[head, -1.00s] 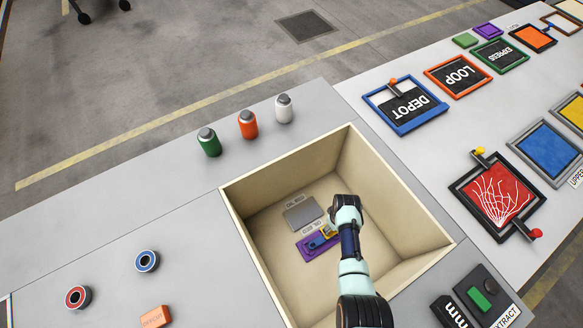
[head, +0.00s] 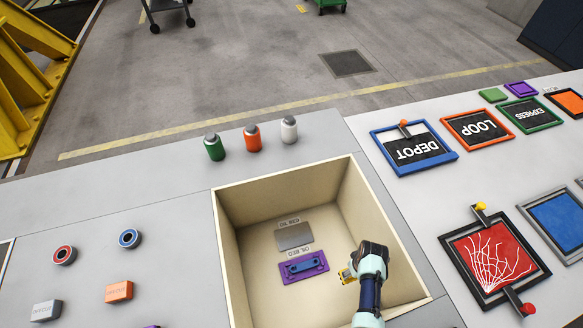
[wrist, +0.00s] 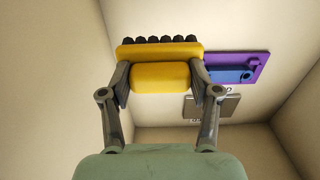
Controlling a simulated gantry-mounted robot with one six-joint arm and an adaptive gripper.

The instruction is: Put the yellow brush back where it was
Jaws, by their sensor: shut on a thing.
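The yellow brush (wrist: 160,76) is between the fingers of my gripper (wrist: 160,82) in the wrist view, its dark bristles pointing away from my palm. In the head view my gripper (head: 352,272) is inside the deep cream bin (head: 226,262), and only a little yellow of the brush (head: 346,275) shows. The brush is to the right of a purple plate (head: 318,262) that carries a blue piece (head: 304,266). In the wrist view the purple plate (wrist: 258,62) is partly hidden behind the brush.
A grey plate (head: 294,236) lies beyond the purple plate, with small labels near both. The bin walls rise around my gripper. Green (head: 214,147), orange (head: 252,138) and white (head: 289,130) bottles stand behind the bin. Framed signs and panels are to the right.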

